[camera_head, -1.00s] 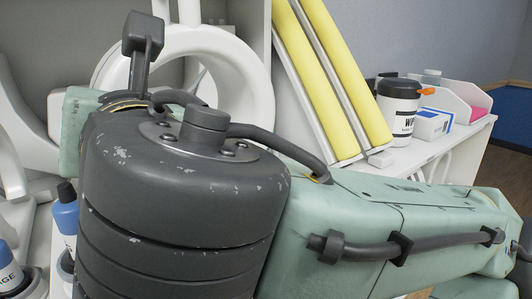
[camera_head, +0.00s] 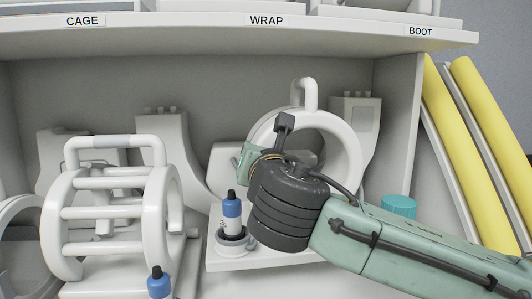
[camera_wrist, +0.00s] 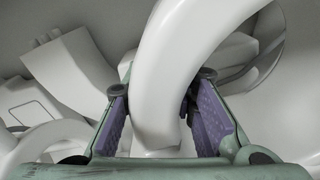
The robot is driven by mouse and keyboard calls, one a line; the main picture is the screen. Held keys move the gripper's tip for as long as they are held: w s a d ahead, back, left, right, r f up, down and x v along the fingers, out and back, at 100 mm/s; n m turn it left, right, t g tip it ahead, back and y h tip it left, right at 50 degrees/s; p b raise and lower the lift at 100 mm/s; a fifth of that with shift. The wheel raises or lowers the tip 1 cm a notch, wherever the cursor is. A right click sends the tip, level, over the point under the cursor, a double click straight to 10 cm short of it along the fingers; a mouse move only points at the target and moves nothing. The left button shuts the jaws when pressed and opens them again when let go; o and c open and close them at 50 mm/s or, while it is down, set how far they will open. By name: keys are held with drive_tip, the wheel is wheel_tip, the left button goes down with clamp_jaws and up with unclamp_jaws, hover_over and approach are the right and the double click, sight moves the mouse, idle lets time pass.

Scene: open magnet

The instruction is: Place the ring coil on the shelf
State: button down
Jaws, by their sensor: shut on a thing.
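The ring coil (camera_head: 350,150) is a thick white upright ring with a handle on top, inside the shelf unit (camera_head: 392,135) in the head view. My arm covers its lower left part. In the wrist view, the purple-padded fingers of my gripper (camera_wrist: 165,115) stand on both sides of a curved white tube (camera_wrist: 170,70), which appears to be part of the ring coil, and are shut on it. In the head view the fingers are hidden behind my arm. Whether the ring's bottom touches the shelf is hidden.
A white cage-shaped coil (camera_head: 115,215) stands at left. White coils stand behind. The upper shelf edge (camera_head: 200,40) carries CAGE, WRAP and BOOT labels. Yellow-padded boards (camera_head: 490,140) lean at right.

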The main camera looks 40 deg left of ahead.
drive_tip(key=shift+r+x, duration=0.25)
drive_tip(key=shift+x, duration=0.85)
drive_tip(key=shift+f+p, duration=0.65)
drive_tip(key=shift+f, duration=2.4)
drive_tip(key=shift+w+a+f+p, duration=0.15)
drive_tip(key=shift+f+p, duration=0.15)
drive_tip(key=shift+f, duration=0.35)
drive_tip(key=c, duration=1.3)
unclamp_jaws()
drive_tip(key=shift+f, duration=0.1)
drive_tip(key=b, duration=0.4)
hover_over(267, 250)
drive_tip(key=shift+w+a+f, duration=0.15)
drive_tip(key=shift+w+a, duration=0.25)
drive_tip(key=shift+a, duration=0.05)
drive_tip(key=shift+s+d+r, duration=0.25)
drive_tip(key=shift+s+d, duration=0.2)
